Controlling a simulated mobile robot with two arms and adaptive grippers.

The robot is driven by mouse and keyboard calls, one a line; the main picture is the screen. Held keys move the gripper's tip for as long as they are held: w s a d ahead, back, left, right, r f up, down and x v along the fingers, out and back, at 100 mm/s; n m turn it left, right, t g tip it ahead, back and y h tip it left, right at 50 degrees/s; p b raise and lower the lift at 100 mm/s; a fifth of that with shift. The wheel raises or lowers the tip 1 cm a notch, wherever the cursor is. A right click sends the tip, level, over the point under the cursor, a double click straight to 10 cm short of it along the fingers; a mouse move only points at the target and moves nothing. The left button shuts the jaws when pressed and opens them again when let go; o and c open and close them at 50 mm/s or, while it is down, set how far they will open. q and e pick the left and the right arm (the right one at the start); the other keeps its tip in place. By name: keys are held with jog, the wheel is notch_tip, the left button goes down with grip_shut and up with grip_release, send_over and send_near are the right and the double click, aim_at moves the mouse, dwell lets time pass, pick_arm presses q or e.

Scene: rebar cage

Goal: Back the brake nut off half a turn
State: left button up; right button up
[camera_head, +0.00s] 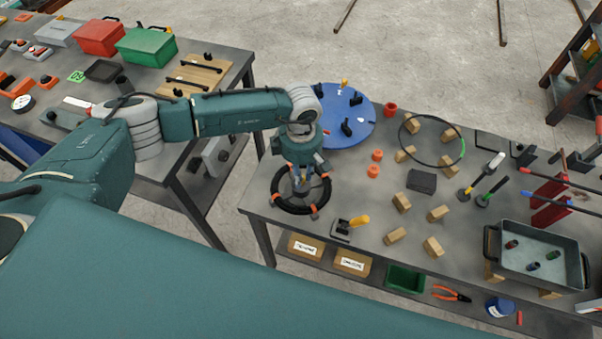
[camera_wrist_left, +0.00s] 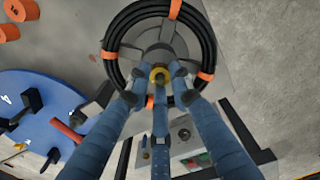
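The brake nut looks like a small brass-yellow nut (camera_wrist_left: 159,75) at the hub of a dark reel in the left wrist view. A coil of black cable (camera_wrist_left: 119,37) with orange ties rings the hub; it also shows on the table in the head view (camera_head: 327,192). My left gripper (camera_wrist_left: 159,72) points down over the hub, its blue fingers spread around the nut. Small gaps seem to show between the fingertips and the nut. In the head view, my left gripper (camera_head: 300,182) hides most of the hub and the nut. My right gripper is not in view.
A blue round turntable (camera_head: 345,118) with small parts stands behind the reel. Orange pieces (camera_head: 374,171) and wooden blocks (camera_head: 401,202) lie to its right. A grey tray (camera_head: 540,277) sits far right.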

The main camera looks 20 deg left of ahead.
pick_arm(q)
grip_shut()
jog(key=n+b, duration=0.3)
jog(key=shift+f, duration=0.2)
jog(key=n+b, duration=0.4)
jog(key=n, duration=0.1)
jog(key=shift+n, duration=0.3)
jog(key=n+b, duration=0.3)
jog(key=n, duration=0.1)
jog(key=shift+r+n, duration=0.1)
jog(key=shift+n, duration=0.2)
jog(key=n+b, duration=0.2)
jog(key=n, duration=0.2)
jog(key=shift+b, duration=0.3)
jog(key=n+b, duration=0.2)
jog(key=n, duration=0.4)
jog(key=shift+r, duration=0.1)
jog(key=n+b, duration=0.1)
jog(key=n, duration=0.4)
jog(key=shift+w+b, duration=0.1)
jog(key=shift+b, duration=0.25)
jog(key=n, duration=0.3)
jog(key=shift+r+n, duration=0.1)
jog(key=shift+n, duration=2.2)
